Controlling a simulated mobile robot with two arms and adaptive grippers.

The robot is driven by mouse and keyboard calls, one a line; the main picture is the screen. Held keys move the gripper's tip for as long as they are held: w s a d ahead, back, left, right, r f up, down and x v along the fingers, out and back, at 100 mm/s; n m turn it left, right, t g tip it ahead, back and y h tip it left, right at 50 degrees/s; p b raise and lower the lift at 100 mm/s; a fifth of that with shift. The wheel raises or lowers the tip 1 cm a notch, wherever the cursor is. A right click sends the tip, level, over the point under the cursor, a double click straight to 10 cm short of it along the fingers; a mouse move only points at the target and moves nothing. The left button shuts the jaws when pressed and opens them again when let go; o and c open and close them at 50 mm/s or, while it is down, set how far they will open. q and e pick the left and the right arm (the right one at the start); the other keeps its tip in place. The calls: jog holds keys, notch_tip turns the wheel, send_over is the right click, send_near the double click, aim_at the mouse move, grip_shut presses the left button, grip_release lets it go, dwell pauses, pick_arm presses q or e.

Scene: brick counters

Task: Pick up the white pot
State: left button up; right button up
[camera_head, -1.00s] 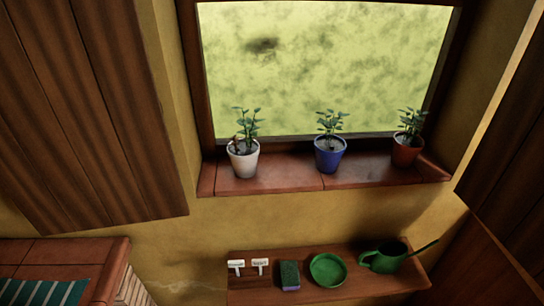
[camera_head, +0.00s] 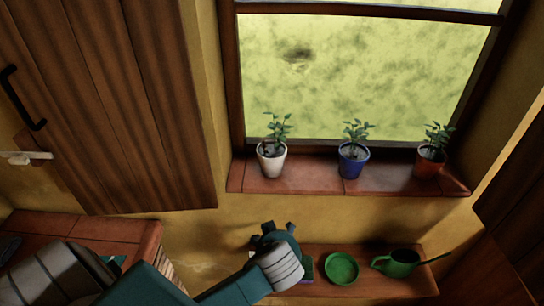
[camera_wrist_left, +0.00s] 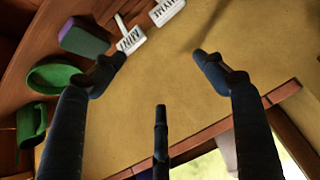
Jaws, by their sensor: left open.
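The white pot (camera_head: 271,165) with a small green plant stands upright at the left of the brick window sill. My left gripper (camera_head: 274,230) is below it in the head view, in front of the wall and over the left part of the lower shelf. It is apart from the pot. In the left wrist view the dark fingers of my left gripper (camera_wrist_left: 160,75) are spread, with bare yellow wall between them. A pale patch beside the right finger there may be the white pot, mostly hidden. My right gripper is not in view.
A blue pot (camera_head: 353,161) and a red-brown pot (camera_head: 430,161) stand farther right on the sill (camera_head: 315,186). The lower shelf (camera_head: 320,289) holds a green dish (camera_head: 341,268), a green watering can (camera_head: 398,263), a sponge (camera_wrist_left: 84,37) and white labels (camera_wrist_left: 167,11). A wooden cabinet is at left.

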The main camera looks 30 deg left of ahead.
aim_at(274, 162)
pick_arm(q)
jog(key=w+a+r+n+t+y, duration=0.2)
jog(key=w+a+r+n, duration=0.15)
jog(key=r, duration=0.55)
jog(key=w+a+r+n+t+y, duration=0.1)
jog(key=w+a+r+n+y, duration=0.25)
jog(key=r, duration=0.55)
jog(key=shift+n+h, duration=0.25)
jog(key=shift+n, duration=0.15)
jog(key=w, duration=0.1)
jog(key=w+a+f+p, duration=0.1)
jog(key=w, duration=0.1)
jog(key=w+p, duration=0.1)
jog(key=w, duration=0.1)
jog(key=shift+a+f, duration=0.2)
jog(key=shift+f, duration=0.15)
jog(key=shift+w+a+f+p, duration=0.15)
jog(key=shift+a+p, duration=0.05)
jog(key=shift+p, duration=0.1)
jog(key=p+x, duration=0.3)
jog(key=x, duration=0.1)
jog(key=shift+w+f, duration=0.15)
jog(key=shift+w+a+f, duration=0.3)
jog(key=shift+f, duration=0.1)
jog(key=shift+r, duration=0.1)
jog(key=c, duration=1.5)
jog(key=shift+o, duration=0.2)
